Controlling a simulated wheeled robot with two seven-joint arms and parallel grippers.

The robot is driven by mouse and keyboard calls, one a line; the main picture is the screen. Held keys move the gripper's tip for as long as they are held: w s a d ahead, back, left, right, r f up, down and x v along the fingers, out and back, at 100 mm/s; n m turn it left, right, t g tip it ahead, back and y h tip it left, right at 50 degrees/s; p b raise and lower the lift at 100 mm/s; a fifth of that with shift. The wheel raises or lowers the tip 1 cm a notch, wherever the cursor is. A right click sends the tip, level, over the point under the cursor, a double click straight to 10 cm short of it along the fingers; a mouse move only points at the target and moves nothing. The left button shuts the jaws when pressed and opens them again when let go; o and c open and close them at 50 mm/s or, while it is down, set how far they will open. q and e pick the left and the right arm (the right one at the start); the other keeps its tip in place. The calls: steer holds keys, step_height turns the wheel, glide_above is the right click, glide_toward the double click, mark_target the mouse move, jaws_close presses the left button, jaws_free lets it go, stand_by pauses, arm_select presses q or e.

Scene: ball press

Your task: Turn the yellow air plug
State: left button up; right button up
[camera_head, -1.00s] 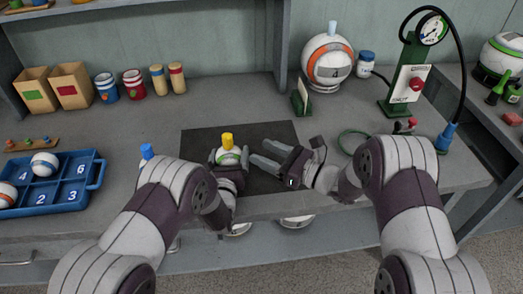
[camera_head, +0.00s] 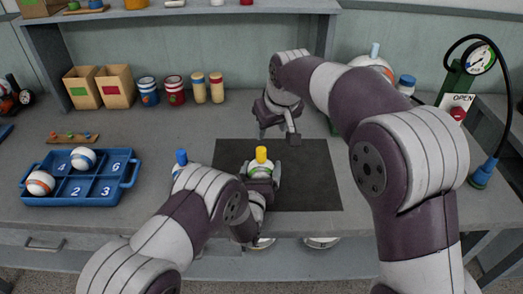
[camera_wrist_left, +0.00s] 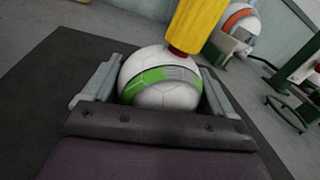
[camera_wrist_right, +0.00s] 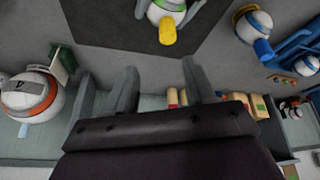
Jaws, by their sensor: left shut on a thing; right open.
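The yellow air plug (camera_head: 261,153) stands upright in the top of a white ball with a green band (camera_head: 262,171). The plug also shows in the left wrist view (camera_wrist_left: 199,22) and in the right wrist view (camera_wrist_right: 167,31). My left gripper (camera_head: 262,180) is shut on this ball, one finger on each side, at the dark mat (camera_head: 308,180). My right gripper (camera_head: 278,136) is open and empty. It is beyond the plug, apart from it, above the far part of the mat. In the right wrist view nothing is between its fingers (camera_wrist_right: 160,88).
A blue numbered tray (camera_head: 128,184) with two balls lies left. A blue plug (camera_head: 181,156) stands behind my left arm, its ball mostly hidden. Bins (camera_head: 115,88) and jars (camera_head: 174,90) line the back.

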mark_target(262, 150)
steer(key=shift+m+g, duration=0.3)
steer(key=shift+m, duration=0.2)
steer(key=x, duration=0.7)
steer(key=s+a+x, duration=0.1)
steer(key=x, duration=0.3)
steer(key=shift+w+f, duration=0.15)
steer(key=shift+f, duration=0.1)
jaws_close()
